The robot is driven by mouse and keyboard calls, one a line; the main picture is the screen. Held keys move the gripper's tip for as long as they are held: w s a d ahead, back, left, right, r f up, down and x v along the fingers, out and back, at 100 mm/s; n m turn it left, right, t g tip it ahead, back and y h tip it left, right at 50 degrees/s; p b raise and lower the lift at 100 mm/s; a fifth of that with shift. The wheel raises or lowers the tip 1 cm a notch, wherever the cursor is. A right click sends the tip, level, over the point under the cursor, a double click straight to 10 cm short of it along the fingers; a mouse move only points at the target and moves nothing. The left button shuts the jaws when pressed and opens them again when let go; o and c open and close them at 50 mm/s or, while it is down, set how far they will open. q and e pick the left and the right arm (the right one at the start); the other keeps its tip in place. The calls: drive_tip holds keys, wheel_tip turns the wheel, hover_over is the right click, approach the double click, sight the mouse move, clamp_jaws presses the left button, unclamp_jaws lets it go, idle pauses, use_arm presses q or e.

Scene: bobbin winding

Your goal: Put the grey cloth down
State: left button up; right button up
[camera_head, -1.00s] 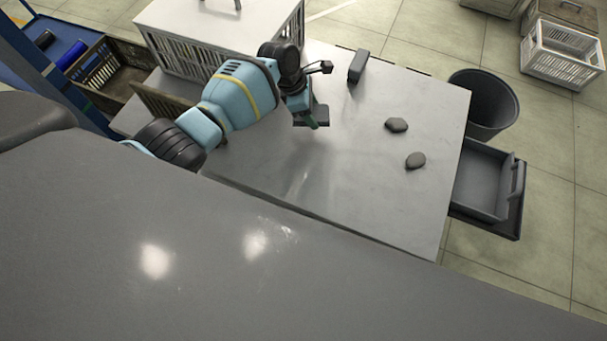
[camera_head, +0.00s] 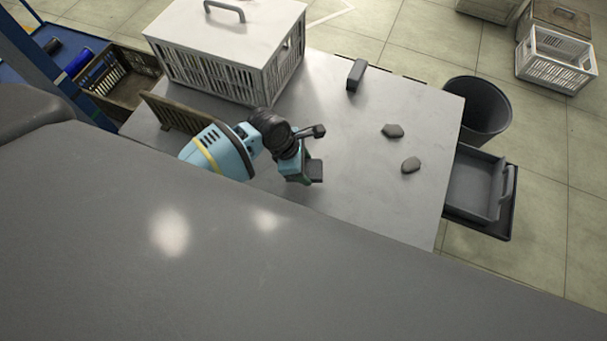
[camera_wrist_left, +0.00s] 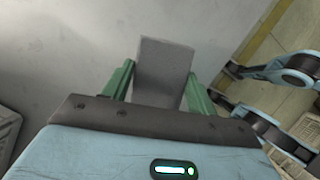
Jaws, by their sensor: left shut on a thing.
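The grey cloth (camera_wrist_left: 163,72) shows in the left wrist view as a flat, grey, roughly rectangular piece between the two green fingers. My left gripper (camera_wrist_left: 158,85) is shut on it. In the head view my left gripper (camera_head: 304,174) is over the near part of the light grey table (camera_head: 365,200), and the cloth (camera_head: 315,170) shows as a small dark piece at its fingers. I cannot tell whether the cloth touches the table. My right gripper is not in view.
Two dark grey lumps (camera_head: 393,131) (camera_head: 411,165) and a dark block (camera_head: 356,74) lie on the table. A white slatted crate (camera_head: 225,50) stands at the back left. A black bin (camera_head: 485,108) and a grey drawer (camera_head: 475,185) are beyond the right edge. The table's middle is clear.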

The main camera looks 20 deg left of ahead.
use_arm(q)
drive_tip(key=shift+s+d, duration=0.1)
drive_tip(key=shift+s, duration=0.45)
wheel_tip(320, 180, down, 4)
drive_tip(key=shift+s+r+b, duration=0.1)
drive_tip(key=shift+r+b, duration=0.1)
drive_tip(key=shift+b, duration=0.25)
drive_tip(key=shift+f, duration=0.35)
